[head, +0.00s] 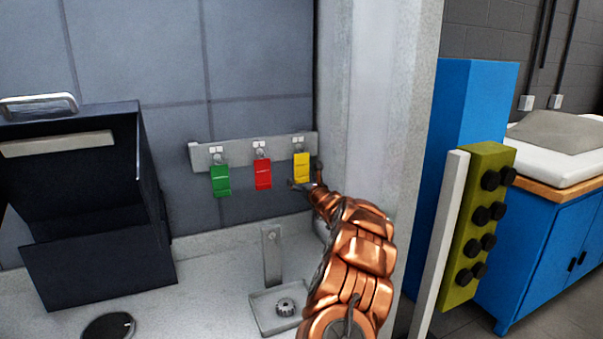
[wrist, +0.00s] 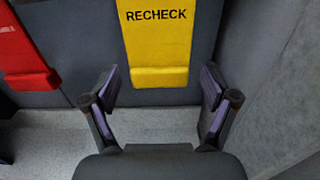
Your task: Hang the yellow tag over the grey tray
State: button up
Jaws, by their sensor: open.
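The yellow tag (head: 302,167) hangs from the right end of a pale wall rail (head: 237,154). In the wrist view the yellow tag (wrist: 157,45) reads "RECHECK" and hangs ahead of my gripper, between the lines of its fingers. My gripper (head: 304,186) is at the tag's lower end; in the wrist view its fingers (wrist: 161,82) are apart with nothing held between them. The grey tray (head: 262,318) lies on the bench below, with a small gear (head: 285,307) in it. A grey upright plate (head: 271,257) stands at its back. My arm covers the tray's right side.
A red tag (head: 262,174) and a green tag (head: 221,180) hang left of the yellow one. A dark open-fronted box (head: 100,270) stands at left. A grey pillar (head: 370,110) rises close to the right of my gripper.

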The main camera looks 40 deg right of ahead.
jog(key=shift+b, duration=0.3)
dwell(0.4)
grip_shut()
dwell(0.7)
